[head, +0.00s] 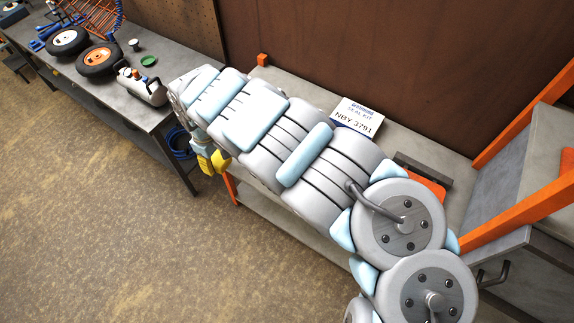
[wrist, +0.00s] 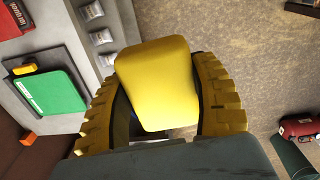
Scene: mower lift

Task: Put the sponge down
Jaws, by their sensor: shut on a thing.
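The yellow sponge (wrist: 157,90) is a rounded block in the middle of the wrist view. My gripper (wrist: 160,72) is shut on it, with one yellow ridged finger on each side. In the head view my gripper (head: 211,160) shows at the far end of my arm, beyond the front edge of the shelf unit and low beside the workbench. Yellow parts show there, but I cannot clearly tell sponge from finger. The wrist view shows the sponge held in the air, with brown floor behind it on the right.
A grey workbench (head: 135,98) at the left holds wheels (head: 97,60), a silver canister (head: 142,87) and a green lid (head: 149,61). A blue bucket (head: 180,144) is beneath.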

